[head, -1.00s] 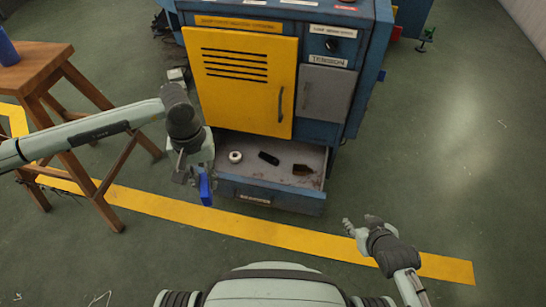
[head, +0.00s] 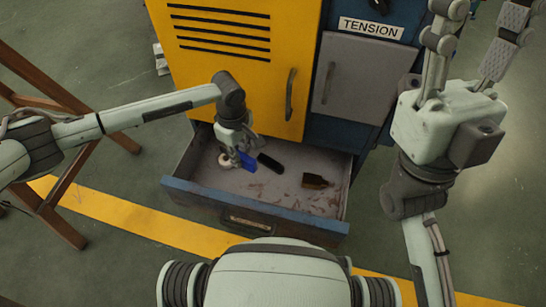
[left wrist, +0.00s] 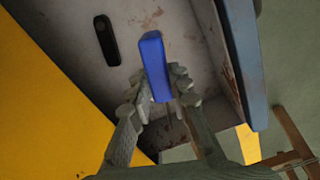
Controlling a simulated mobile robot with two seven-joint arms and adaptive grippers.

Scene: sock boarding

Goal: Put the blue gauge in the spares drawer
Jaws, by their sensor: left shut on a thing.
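The blue gauge (head: 247,161) is a small blue block, held between the fingers of my left gripper (head: 238,152). In the left wrist view the gauge (left wrist: 154,62) sticks out past the shut fingers (left wrist: 158,92), with the drawer floor behind it. The spares drawer (head: 255,212) is pulled open at the bottom of the cabinet, and the gauge is over its left part. I cannot tell whether the gauge touches the drawer floor. My right gripper (head: 472,45) is raised at the right, fingers spread and empty.
The drawer's front right floor is clear. A yellow door (head: 240,75) and a grey door (head: 358,78) stand shut above. A wooden stool (head: 62,190) is at left.

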